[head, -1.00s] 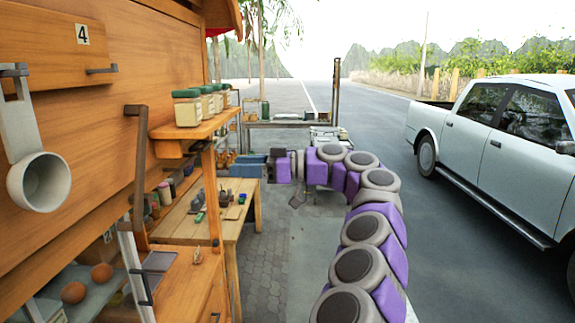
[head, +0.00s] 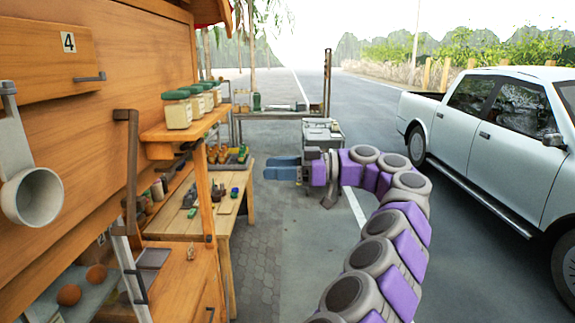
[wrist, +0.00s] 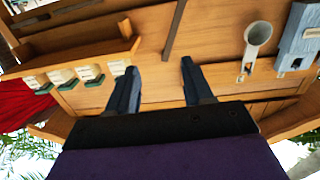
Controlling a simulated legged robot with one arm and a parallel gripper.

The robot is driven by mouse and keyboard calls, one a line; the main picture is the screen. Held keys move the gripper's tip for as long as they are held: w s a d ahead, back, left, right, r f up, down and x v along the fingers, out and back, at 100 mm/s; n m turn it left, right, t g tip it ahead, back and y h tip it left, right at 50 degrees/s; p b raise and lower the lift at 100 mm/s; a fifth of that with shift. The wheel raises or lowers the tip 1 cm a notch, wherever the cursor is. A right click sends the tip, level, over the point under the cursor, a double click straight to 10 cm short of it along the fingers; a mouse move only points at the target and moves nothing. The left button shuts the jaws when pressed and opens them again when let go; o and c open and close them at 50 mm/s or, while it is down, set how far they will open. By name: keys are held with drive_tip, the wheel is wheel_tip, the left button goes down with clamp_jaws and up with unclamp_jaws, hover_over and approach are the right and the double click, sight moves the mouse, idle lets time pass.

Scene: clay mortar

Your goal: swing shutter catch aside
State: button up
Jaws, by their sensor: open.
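An orange wooden stall front (head: 100,60) fills the left of the head view. A brown upright bar with a bent top (head: 128,170) is fixed on it; I cannot tell for sure that this is the shutter catch. It seems to show as a dark strip (wrist: 174,30) in the wrist view, beyond my fingers. My gripper (head: 270,168) is out to the right of the stall, its blue fingers pointing left. In the wrist view my gripper (wrist: 159,66) is open and empty, facing the wooden front, with nothing touching the fingers.
A shelf (head: 185,130) with several green-lidded jars (head: 182,108) juts out near the bar. A white cup (head: 32,196) hangs at far left. A workbench (head: 215,215) stands below. A white pickup (head: 490,140) is parked right.

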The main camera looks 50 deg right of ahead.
drive_tip(key=shift+p+v, duration=0.45)
drive_tip(key=shift+v, duration=0.6)
